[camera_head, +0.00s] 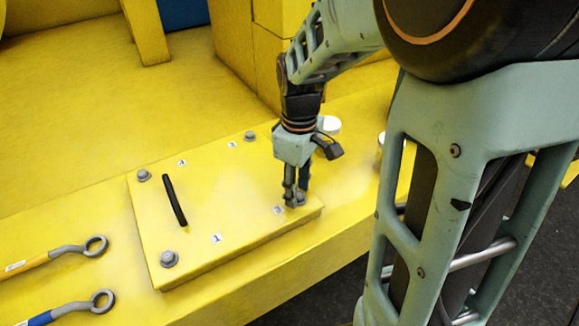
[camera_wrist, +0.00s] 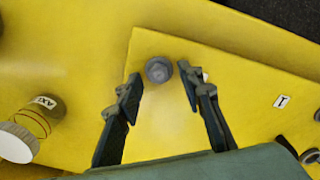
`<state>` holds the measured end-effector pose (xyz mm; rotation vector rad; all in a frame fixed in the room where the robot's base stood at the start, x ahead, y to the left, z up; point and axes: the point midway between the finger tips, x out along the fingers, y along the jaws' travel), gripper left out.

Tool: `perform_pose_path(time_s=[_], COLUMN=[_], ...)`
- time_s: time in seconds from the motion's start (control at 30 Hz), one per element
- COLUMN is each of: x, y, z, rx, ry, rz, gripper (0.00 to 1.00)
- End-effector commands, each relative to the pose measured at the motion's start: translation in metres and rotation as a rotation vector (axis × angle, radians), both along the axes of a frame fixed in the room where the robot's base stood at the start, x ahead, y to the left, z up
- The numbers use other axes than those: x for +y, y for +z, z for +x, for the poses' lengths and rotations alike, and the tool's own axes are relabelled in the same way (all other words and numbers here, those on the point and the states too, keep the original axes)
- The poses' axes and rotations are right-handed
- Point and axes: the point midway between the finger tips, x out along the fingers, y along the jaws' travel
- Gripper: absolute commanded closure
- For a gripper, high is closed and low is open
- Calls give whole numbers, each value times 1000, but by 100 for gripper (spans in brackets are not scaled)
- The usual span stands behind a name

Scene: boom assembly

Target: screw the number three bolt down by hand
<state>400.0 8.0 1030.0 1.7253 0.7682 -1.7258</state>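A yellow plate (camera_head: 205,205) has a grey hex bolt at each corner. My gripper (camera_head: 296,196) points down at the front-right bolt (camera_head: 298,199). In the wrist view this bolt (camera_wrist: 159,70) sits between the open fingertips (camera_wrist: 160,80), with a gap visible on each side. I cannot tell whether the fingers touch it. The small label (camera_head: 279,210) beside it is too small to read in the head view and mostly hidden by a finger in the wrist view. The front-left bolt (camera_head: 169,259) is near a label reading 1 (camera_head: 216,238).
A black handle (camera_head: 174,200) stands on the plate. Two eye-ended tools, one orange (camera_head: 62,252) and one blue (camera_head: 75,309), lie at left. A white-lidded jar (camera_wrist: 40,115) stands off the plate near my gripper. The back-left (camera_head: 143,175) and back-right (camera_head: 250,136) bolts are uncovered.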

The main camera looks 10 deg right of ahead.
Motion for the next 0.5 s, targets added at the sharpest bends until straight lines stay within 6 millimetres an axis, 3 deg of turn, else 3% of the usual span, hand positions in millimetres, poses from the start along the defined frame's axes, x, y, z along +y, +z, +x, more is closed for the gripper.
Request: perform_pose_path(time_s=[0.03, 0.3, 0.5], x=[0, 0, 0], y=[0, 0, 1], z=[0, 0, 0], rx=[0, 0, 0], ry=[0, 0, -3], rz=[0, 0, 0], gripper=[68, 98, 100])
